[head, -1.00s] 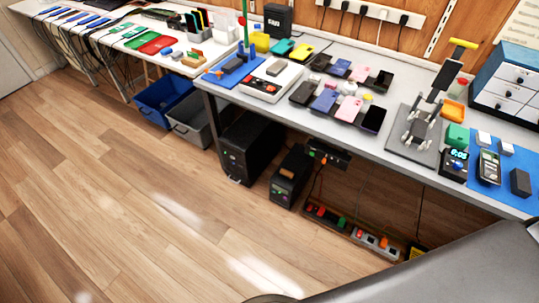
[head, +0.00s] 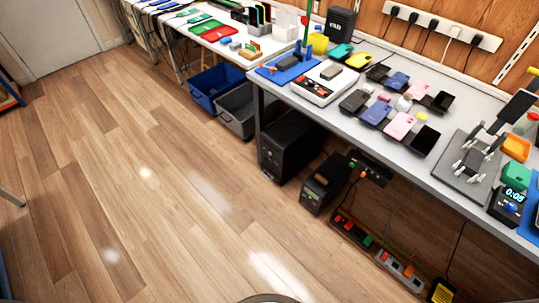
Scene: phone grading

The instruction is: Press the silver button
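I cannot make out a silver button in the head view. A white-and-grey device (head: 318,90) with a dark front strip and small red spots stands on the bench at upper middle, with a grey block (head: 331,72) on it. Any silver button on either is too small to tell. Neither of my grippers is in view.
The grey bench (head: 412,161) holds several phones, a blue mat (head: 283,71) and a clamp stand (head: 474,158). Below are a blue bin (head: 212,90), a grey bin (head: 237,112), black computer cases (head: 290,146) and a power strip (head: 378,249). The wooden floor (head: 140,190) is clear.

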